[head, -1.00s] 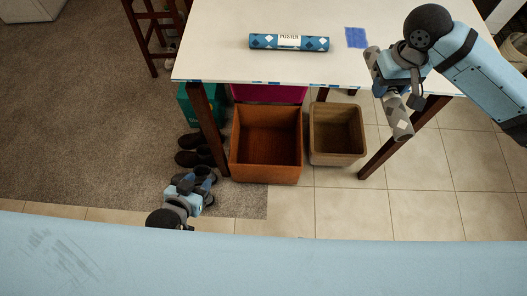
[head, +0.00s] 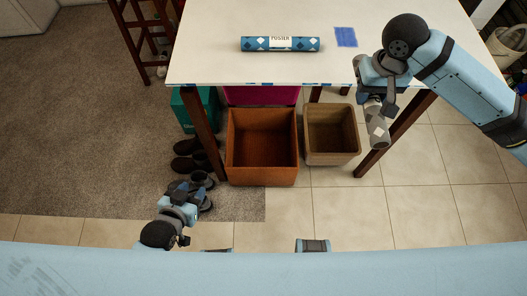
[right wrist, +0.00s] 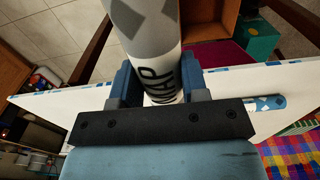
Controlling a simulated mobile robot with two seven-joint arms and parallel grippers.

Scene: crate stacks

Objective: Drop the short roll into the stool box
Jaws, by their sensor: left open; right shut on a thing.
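In the right wrist view the roll (right wrist: 152,35) reads "MAP" between the fingers (right wrist: 158,82). In the head view the roll's lower end hangs below tabletop level, its upper part hidden by the gripper. A blue roll marked "POSTER" (head: 280,44) lies on the table. An open orange-brown box (head: 262,176) and a smaller tan box (head: 332,159) stand on the floor; I cannot tell which is the stool box. My left gripper (head: 199,184) is open and empty.
The white table (head: 220,65) overhangs the boxes' far side; a dark leg (head: 398,132) stands right of the tan box. A teal box (head: 190,110), a magenta box (head: 262,95) and dark shoes (head: 190,165) are nearby. The tiled floor in front is clear.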

